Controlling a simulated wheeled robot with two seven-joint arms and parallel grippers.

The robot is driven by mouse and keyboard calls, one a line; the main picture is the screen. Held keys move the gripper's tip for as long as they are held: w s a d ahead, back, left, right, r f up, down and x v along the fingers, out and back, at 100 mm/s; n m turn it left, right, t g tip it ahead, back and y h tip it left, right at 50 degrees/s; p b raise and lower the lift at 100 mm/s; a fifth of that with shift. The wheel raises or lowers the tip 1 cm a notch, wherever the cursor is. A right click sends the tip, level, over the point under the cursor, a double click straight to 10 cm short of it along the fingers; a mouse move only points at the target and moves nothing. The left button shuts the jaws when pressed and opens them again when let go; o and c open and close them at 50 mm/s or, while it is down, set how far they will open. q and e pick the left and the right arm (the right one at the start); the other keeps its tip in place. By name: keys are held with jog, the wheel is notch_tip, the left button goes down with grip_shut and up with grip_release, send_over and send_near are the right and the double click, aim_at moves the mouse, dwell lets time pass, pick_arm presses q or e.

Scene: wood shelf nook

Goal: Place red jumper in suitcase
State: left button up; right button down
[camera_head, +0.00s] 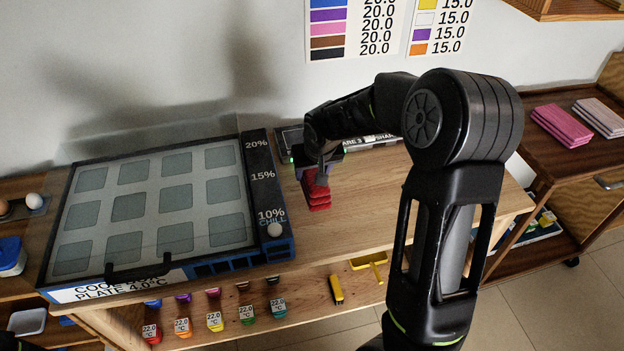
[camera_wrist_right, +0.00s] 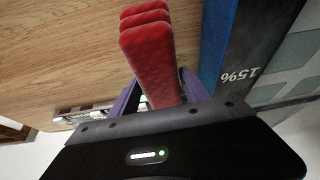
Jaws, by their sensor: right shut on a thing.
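The red jumper, a folded red stack (camera_head: 319,196), is in my right gripper (camera_head: 318,174), above or on the wooden counter just right of the blue-framed plate unit. In the right wrist view the red jumper (camera_wrist_right: 148,50) sticks out from between the purple fingers of the right gripper (camera_wrist_right: 160,92), which are shut on its near end. I cannot tell whether its lower end touches the counter. No suitcase can be made out in either view.
The plate unit (camera_head: 267,180) with a grid of grey squares fills the counter's left. A dark labelled bar (camera_head: 375,140) lies behind the gripper. Bare counter (camera_head: 355,215) lies to the right. Pink folded stacks (camera_head: 561,125) lie on the right shelf. Small coloured items (camera_head: 215,320) line the lower shelf.

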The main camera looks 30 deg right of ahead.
jog(key=shift+r, duration=0.1)
jog(key=shift+f, duration=1.9)
jog(key=shift+f, duration=0.2)
jog(key=c, duration=0.5)
grip_release()
jog(key=shift+r, duration=0.1)
jog(key=shift+r+p, duration=0.2)
jog(key=shift+p, duration=0.1)
jog(key=b+v, duration=0.1)
jog(key=v, duration=1.1)
